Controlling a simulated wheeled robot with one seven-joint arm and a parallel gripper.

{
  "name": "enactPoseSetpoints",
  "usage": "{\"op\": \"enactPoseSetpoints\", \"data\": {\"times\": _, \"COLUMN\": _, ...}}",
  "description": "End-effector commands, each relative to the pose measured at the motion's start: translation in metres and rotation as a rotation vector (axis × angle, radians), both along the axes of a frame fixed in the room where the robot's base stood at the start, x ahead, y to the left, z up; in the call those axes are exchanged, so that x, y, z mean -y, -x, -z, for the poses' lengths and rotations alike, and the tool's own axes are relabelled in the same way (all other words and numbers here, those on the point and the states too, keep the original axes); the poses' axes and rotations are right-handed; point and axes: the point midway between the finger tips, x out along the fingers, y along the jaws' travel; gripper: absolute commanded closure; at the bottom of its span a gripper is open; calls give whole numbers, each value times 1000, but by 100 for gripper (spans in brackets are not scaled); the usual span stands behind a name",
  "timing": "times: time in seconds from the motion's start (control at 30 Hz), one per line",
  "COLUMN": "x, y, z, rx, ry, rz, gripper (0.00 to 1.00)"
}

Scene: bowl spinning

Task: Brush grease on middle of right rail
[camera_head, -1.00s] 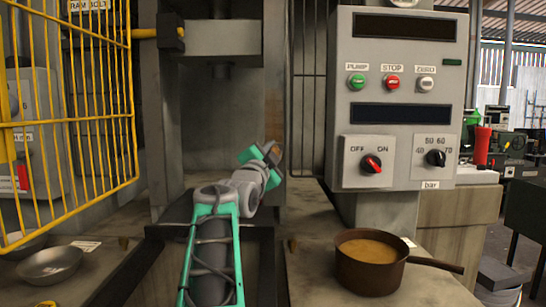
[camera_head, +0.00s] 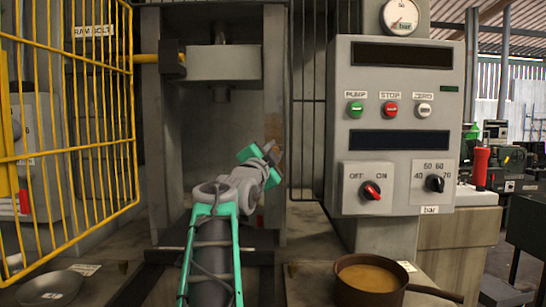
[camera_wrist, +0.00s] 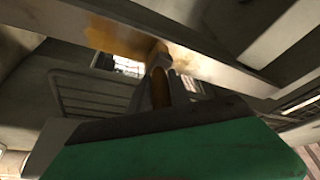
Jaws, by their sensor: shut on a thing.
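The right rail (camera_head: 273,205) is the grey upright on the right of the press frame, with a brownish patch on it. In the wrist view the rail (camera_wrist: 215,62) runs diagonally across the top, with an amber smear of grease (camera_wrist: 120,35) on its face. My gripper (camera_head: 264,160) is in front of the rail, shut on the brush. The brush (camera_wrist: 159,85) has a brown handle and a pale tip that appears to touch the rail at the smear's right end. In the head view the brush is mostly hidden by my gripper.
A brown pan (camera_head: 340,286) of amber grease stands at the lower right. A yellow mesh guard (camera_head: 75,130) is open at the left. A control panel (camera_head: 400,130) stands to the right. A shallow metal bowl (camera_head: 50,285) lies at lower left.

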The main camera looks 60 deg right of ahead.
Motion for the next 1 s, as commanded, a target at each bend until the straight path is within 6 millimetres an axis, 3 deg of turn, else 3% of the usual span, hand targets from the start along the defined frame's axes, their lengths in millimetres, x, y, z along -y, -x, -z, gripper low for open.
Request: {"op": "enactPoseSetpoints", "data": {"times": 1.0, "x": 2, "y": -1, "z": -70, "rx": -1, "ry": 0, "rz": -1, "gripper": 100}}
